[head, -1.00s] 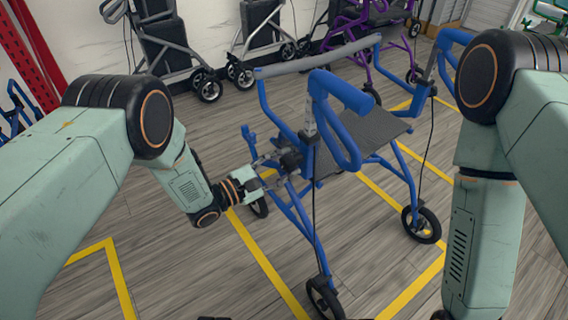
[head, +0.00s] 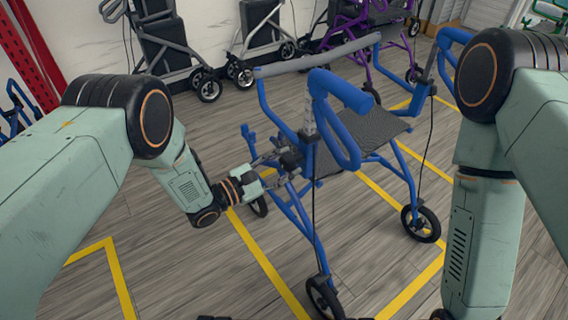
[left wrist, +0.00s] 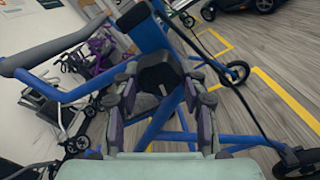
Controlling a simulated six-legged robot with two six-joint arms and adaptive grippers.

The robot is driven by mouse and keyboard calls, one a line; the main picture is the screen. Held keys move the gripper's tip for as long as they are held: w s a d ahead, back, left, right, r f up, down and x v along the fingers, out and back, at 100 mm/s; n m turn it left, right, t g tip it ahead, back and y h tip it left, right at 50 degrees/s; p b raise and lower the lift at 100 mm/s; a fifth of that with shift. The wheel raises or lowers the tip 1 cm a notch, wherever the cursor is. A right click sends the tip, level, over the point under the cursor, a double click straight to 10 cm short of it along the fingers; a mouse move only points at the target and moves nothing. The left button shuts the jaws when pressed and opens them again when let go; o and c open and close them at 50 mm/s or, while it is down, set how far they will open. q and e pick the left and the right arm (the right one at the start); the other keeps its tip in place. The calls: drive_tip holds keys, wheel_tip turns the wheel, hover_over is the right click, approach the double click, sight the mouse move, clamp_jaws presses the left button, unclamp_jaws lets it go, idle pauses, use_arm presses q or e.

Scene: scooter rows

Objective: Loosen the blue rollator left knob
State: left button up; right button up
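The blue rollator (head: 352,143) stands upright on the floor in front of me, with a dark seat and blue handles. Its left knob (left wrist: 160,74) is black and shows in the left wrist view between my fingers, on the blue frame. My right gripper is not in view; only my right arm shows.
Grey walkers (head: 168,45) and a purple rollator (head: 385,35) stand along the back wall. Yellow lines (head: 262,262) mark the wood-look floor. A dark cable hangs down beside the rollator's upright. Floor at the lower left is clear.

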use_arm(q)
drive_tip(key=o, duration=0.4)
drive_tip(key=v, duration=1.2)
idle(0.3)
